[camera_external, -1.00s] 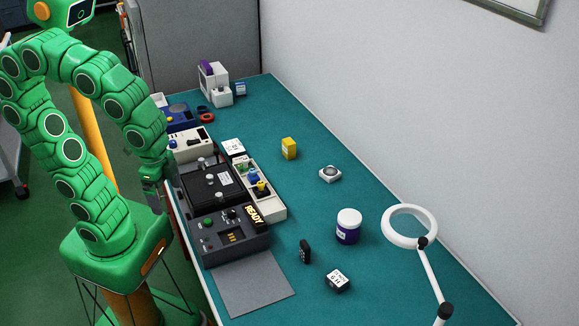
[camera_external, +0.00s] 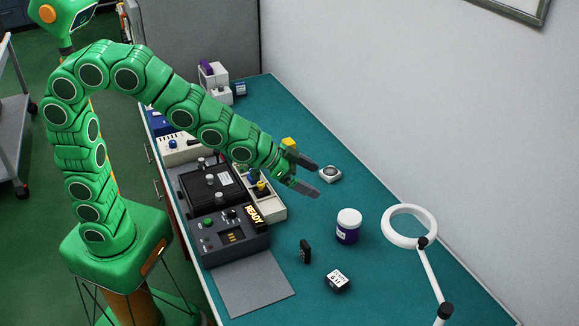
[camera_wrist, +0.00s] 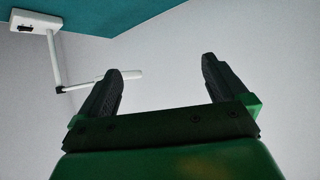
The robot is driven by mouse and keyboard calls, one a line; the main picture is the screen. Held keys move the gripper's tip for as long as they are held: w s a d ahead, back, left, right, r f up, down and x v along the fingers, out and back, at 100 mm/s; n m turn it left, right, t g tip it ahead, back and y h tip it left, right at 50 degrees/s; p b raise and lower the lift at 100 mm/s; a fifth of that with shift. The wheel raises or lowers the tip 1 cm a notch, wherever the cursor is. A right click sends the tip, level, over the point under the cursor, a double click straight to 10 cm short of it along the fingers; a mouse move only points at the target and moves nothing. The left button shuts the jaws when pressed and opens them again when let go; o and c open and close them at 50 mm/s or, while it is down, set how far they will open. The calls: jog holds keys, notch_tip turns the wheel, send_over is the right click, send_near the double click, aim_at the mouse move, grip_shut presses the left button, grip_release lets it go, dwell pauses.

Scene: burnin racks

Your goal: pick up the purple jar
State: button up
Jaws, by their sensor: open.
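The purple jar (camera_external: 348,228) has a white lid and a white label and stands upright on the teal bench, right of centre in the external view. My gripper (camera_external: 318,178) is open and empty above the bench, up and to the left of the jar and apart from it. In the wrist view my gripper (camera_wrist: 160,82) shows two dark fingers spread wide with nothing between them. The jar does not show in the wrist view.
A ring lamp (camera_external: 410,227) on a white arm stands right of the jar. A black block (camera_external: 305,251) and a black-and-white box (camera_external: 337,281) lie nearby. A control panel (camera_external: 228,233) is at left.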

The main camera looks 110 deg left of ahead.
jog(key=w+a+t, duration=0.2)
jog(key=w+a, duration=0.3)
jog(key=y, duration=0.1)
send_near(349, 224)
jog(key=a+f, duration=0.1)
jog(key=w+a+f, duration=0.1)
jog(key=f, duration=0.1)
jog(key=a+f, duration=0.1)
jog(key=shift+w+a+f, duration=0.15)
jog(key=shift+w+a, duration=0.05)
jog(key=shift+w, duration=0.1)
jog(key=shift+a+x, duration=0.15)
jog(key=shift+x, duration=1.8)
jog(key=shift+a+x, duration=0.1)
jog(key=shift+x, duration=1.8)
jog(key=c, duration=1.1)
